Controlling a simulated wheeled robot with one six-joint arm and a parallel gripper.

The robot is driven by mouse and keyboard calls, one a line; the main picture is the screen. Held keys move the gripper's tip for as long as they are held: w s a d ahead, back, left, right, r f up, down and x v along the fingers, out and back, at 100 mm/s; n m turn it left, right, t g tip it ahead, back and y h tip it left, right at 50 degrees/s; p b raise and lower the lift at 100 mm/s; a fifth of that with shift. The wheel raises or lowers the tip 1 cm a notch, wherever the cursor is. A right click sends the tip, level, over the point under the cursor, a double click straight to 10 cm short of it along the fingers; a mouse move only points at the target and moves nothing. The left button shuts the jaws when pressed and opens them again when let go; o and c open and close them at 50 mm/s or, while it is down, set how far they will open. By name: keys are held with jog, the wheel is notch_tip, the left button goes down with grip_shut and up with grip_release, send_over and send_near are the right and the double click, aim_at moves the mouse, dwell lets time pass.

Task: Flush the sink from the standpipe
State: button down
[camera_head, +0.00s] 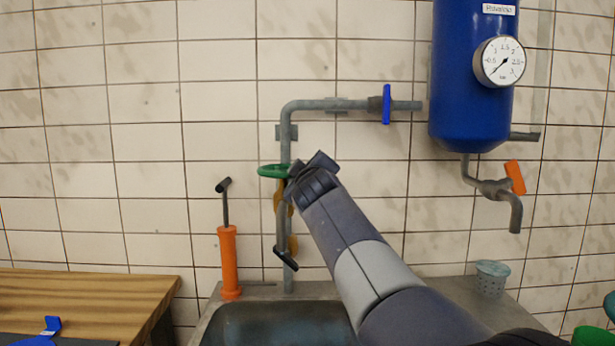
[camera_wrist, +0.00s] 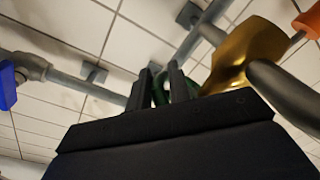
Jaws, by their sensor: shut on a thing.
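A grey standpipe (camera_head: 330,104) runs up the tiled wall behind the sink (camera_head: 262,293) and bends right. A green handwheel (camera_head: 270,171) sits on its upright part, above a brass valve body (camera_head: 281,203). My gripper (camera_head: 298,172) is at the green wheel's right side, shut on it. In the wrist view my fingers (camera_wrist: 162,88) stand upright with green between them; most of the wheel is hidden. The brass body (camera_wrist: 245,55) is to their right. A black lever (camera_head: 286,258) is low on the pipe. A blue handle (camera_head: 386,104) is on the pipe's right end.
A blue tank (camera_head: 471,75) with a gauge (camera_head: 500,62) and orange-handled tap (camera_head: 515,177) hangs at right. An orange hand pump (camera_head: 229,262) stands left of the pipe. A grey cup (camera_head: 491,280) is on the right counter. A wooden table (camera_head: 90,300) is at left.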

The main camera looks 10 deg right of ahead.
jog(key=shift+s+a+r, duration=0.2)
jog(key=shift+r, duration=0.3)
jog(key=c, duration=1.4)
grip_release()
jog(key=shift+s, duration=0.1)
jog(key=shift+c, duration=0.2)
jog(key=shift+o, duration=0.4)
jog(key=shift+f, duration=0.1)
jog(key=s+a+b, duration=0.1)
jog(key=s+b, duration=0.1)
jog(key=s, duration=0.8)
jog(key=shift+s, duration=0.35)
jog(key=shift+a, duration=0.1)
jog(key=shift+c, duration=0.2)
